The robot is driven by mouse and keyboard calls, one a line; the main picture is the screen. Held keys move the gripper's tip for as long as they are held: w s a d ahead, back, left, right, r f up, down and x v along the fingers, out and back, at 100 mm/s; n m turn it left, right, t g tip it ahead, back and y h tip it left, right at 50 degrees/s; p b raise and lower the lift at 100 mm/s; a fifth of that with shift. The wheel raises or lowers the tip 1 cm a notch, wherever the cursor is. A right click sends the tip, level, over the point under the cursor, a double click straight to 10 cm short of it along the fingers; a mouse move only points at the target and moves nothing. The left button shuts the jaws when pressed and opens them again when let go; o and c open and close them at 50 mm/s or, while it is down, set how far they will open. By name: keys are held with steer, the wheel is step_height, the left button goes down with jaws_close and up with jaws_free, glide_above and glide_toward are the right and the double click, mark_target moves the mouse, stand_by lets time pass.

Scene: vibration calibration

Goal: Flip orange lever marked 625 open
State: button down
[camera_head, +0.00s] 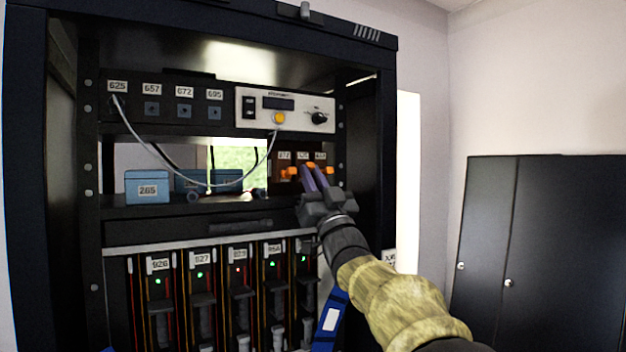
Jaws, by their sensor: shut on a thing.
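A small brown lever panel (281,186) sits on the right of the rack's middle shelf, with three labels in a row and orange levers below them. The left orange lever (290,172) and the right orange lever (328,170) show beside my fingers. My gripper (311,172) reaches up from the lower right, its fingers at the middle orange lever (311,166). It is shut on that lever, which is largely hidden by the fingertips. The label above it looks like 625 or similar, but it is too small to read surely.
A white control unit (262,118) with a yellow knob and a cable hangs above. Blue boxes, one marked 265 (147,188), stand left on the shelf. Numbered modules (160,290) fill the rack below. A dark cabinet (540,250) stands at right.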

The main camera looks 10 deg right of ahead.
steer(key=c, duration=1.7)
jaws_free()
steer(key=shift+f, duration=0.15)
steer(key=b+v, duration=0.7)
steer(key=v, duration=1)
steer(key=shift+f, duration=0.15)
